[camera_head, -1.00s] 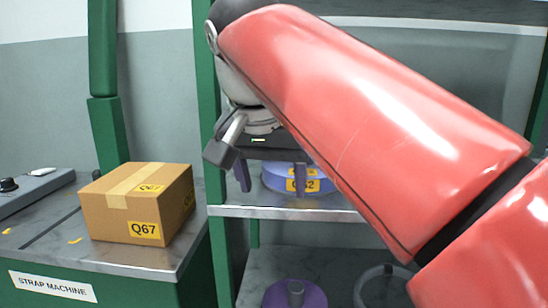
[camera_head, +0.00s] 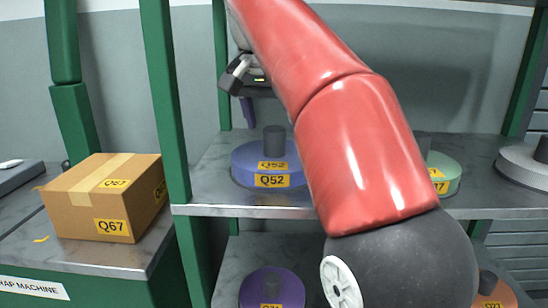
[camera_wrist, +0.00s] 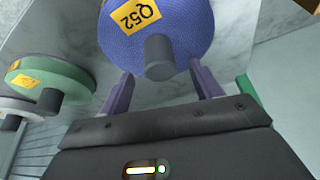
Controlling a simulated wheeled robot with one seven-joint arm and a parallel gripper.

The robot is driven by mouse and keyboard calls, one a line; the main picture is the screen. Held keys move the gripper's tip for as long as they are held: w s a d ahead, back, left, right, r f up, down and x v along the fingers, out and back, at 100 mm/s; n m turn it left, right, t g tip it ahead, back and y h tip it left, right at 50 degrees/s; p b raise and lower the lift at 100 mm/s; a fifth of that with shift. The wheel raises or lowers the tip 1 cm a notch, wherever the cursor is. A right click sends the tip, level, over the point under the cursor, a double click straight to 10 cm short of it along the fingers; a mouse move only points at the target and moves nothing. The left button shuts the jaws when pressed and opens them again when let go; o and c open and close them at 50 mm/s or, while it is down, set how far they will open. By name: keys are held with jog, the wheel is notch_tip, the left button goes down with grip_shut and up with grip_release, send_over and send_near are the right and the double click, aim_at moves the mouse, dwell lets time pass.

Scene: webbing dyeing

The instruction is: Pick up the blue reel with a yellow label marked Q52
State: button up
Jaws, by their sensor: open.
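The blue reel (camera_head: 252,160) with yellow labels marked Q52 stands on the upper shelf (camera_head: 215,190), with a dark hub on top. It also shows in the wrist view (camera_wrist: 185,38), large and beyond my fingertips. My gripper (camera_wrist: 160,90) is open and empty, its two purple fingers apart on either side of the reel's near edge and grey hub. In the head view my gripper (camera_head: 247,108) is above the reel, close to the hub, with one finger showing. My red arm hides the rest of it and the shelf to the right of the reel.
A green reel (camera_head: 443,172) and a white reel (camera_head: 527,165) stand farther right on the same shelf. A purple reel (camera_head: 272,290) and an orange reel (camera_head: 494,292) are on the shelf below. A green post (camera_head: 165,100) rises left of the blue reel. A Q67 carton (camera_head: 100,200) sits on the strap machine.

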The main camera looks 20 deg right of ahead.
aim_at(274, 129)
jog(key=b+x, duration=0.1)
jog(key=x, duration=0.4)
jog(key=c, duration=1.2)
jog(key=shift+c, duration=0.9)
jog(key=shift+d+r, duration=0.1)
jog(key=shift+r, duration=0.05)
